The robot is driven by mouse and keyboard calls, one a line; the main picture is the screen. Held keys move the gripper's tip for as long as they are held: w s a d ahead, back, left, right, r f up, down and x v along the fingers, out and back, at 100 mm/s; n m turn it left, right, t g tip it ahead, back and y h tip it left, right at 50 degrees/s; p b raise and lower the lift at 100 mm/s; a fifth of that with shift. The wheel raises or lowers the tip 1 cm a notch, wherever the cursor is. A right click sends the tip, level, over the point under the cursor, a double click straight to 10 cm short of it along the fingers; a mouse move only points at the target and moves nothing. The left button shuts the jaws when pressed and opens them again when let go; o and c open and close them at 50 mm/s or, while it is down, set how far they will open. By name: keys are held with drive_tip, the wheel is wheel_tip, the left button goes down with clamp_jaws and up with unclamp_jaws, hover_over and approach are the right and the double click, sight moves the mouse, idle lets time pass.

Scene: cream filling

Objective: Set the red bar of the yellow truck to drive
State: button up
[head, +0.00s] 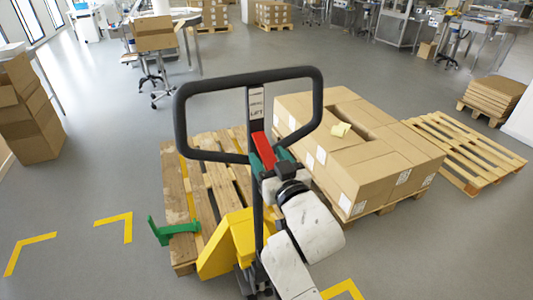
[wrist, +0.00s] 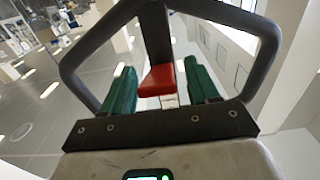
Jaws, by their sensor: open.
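The yellow truck (head: 232,243) stands in front of me, with its black loop handle (head: 322,95) raised. In the wrist view the red bar (wrist: 158,80) lies between the two spread fingers of my gripper (wrist: 160,72), with gaps on both sides. I cannot tell which setting the bar is in.
A wooden pallet (head: 177,200) lies behind the truck, with a green bracket (head: 170,230) at its left. A pallet of cardboard boxes (head: 370,165) is close on the right, and an empty pallet (head: 470,150) lies beyond.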

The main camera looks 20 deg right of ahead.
drive_tip(key=shift+w, duration=0.75)
clamp_jaws()
